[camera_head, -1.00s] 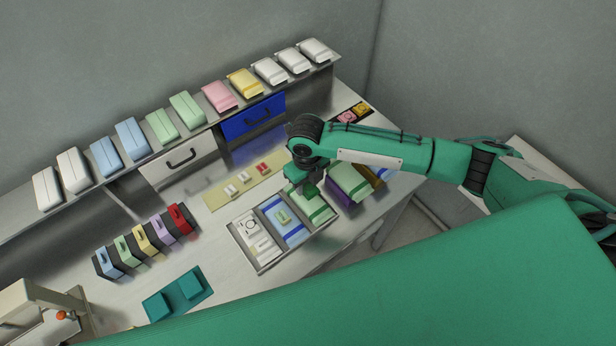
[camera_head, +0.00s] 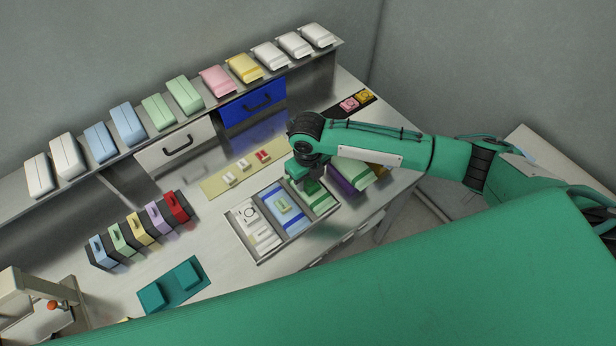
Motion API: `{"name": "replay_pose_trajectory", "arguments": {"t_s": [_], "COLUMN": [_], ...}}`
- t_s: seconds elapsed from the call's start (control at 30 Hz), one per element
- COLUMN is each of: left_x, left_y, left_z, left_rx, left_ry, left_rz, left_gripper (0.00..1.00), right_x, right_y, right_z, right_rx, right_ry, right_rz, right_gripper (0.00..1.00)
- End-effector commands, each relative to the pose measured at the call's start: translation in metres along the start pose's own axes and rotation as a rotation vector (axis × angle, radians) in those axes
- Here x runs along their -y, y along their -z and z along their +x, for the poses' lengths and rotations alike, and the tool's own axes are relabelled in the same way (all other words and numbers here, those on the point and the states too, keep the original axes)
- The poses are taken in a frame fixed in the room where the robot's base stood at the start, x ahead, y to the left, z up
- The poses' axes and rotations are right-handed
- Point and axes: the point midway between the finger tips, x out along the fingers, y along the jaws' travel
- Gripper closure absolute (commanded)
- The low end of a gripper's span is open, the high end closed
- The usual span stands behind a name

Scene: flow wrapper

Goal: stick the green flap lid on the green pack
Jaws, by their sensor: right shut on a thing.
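The green pack (camera_head: 325,203) lies in the right compartment of the metal tray (camera_head: 261,261), with pale bands across it. My right gripper (camera_head: 312,188) points down over the upper part of this pack. It is shut on a small green piece, seemingly the green flap lid, which the fingers mostly hide. I cannot tell whether that piece touches the pack. My left gripper is not in view.
The tray also holds a white pack (camera_head: 246,215) and a blue pack (camera_head: 290,222). Purple (camera_head: 341,181) and light green (camera_head: 356,170) items stand close right of the tray. A beige strip (camera_head: 213,187) with small lids lies behind. Coloured boxes (camera_head: 141,229) stand left.

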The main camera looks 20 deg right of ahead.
Motion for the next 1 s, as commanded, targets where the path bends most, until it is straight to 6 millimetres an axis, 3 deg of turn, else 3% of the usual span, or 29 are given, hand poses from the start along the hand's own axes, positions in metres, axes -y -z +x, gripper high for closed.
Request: {"name": "replay_pose_trajectory", "arguments": {"t_s": [1.0], "left_x": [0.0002], "left_y": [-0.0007], "left_z": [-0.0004], "left_rx": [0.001], "left_ry": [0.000], "left_rz": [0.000], "left_gripper": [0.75], "right_x": [0.0000], "right_y": [0.0004], "right_z": [0.0049], "right_rx": [-0.002], "right_ry": [0.000], "right_rz": [0.000], "right_gripper": [0.82]}}
